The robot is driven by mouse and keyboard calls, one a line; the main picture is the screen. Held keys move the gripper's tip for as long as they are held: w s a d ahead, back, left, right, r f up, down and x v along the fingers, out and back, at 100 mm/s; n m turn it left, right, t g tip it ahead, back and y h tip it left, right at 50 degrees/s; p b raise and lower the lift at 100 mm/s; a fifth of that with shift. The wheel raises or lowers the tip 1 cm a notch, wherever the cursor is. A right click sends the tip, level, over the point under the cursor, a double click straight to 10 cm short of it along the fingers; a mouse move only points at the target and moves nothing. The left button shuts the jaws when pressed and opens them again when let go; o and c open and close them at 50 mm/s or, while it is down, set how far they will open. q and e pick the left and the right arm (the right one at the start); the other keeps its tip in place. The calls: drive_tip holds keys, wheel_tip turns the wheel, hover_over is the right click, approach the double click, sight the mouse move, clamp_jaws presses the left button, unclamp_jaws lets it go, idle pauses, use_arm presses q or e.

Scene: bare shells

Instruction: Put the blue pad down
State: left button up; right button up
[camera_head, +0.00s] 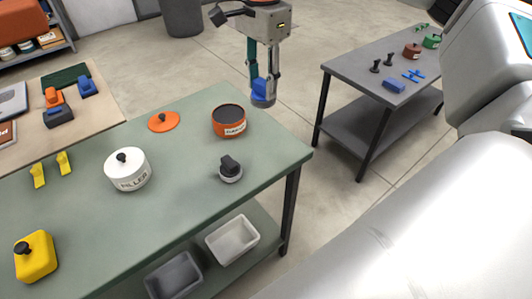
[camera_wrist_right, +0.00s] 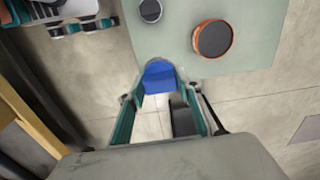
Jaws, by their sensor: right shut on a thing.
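The blue pad (camera_head: 262,90) is held between the fingertips of my right gripper (camera_head: 263,80), which hangs pointing down. The pad and gripper are in the air beyond the right edge of the green table (camera_head: 215,185), with floor behind them. In the right wrist view the blue pad (camera_wrist_right: 160,76) sits between the two teal fingers of my right gripper (camera_wrist_right: 158,88), and its top overlaps the table edge. My left gripper does not show in the head view. A teal and grey part at the wrist view's upper left may be it, but its jaws are unclear.
The green table bears an orange can (camera_head: 229,121), an orange lid (camera_head: 163,122), a white filler pot (camera_head: 127,170), a black-knobbed piece (camera_head: 230,169) and a yellow canister (camera_head: 35,256). Bins sit below. A grey table (camera_head: 345,68) at right holds another blue block (camera_head: 394,85).

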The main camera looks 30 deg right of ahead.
drive_tip(key=shift+s+d+r+m, duration=0.15)
drive_tip(key=shift+d+r+m, duration=0.15)
drive_tip(key=shift+d+r, duration=0.15)
wheel_tip(320, 180, down, 16)
drive_tip(key=shift+f+b, duration=0.15)
drive_tip(key=shift+b, duration=0.6)
drive_tip(key=shift+f+p, duration=0.3)
drive_tip(key=shift+f, duration=1.35)
drive_tip(key=o, duration=1.3)
drive_tip(key=shift+f, duration=0.1)
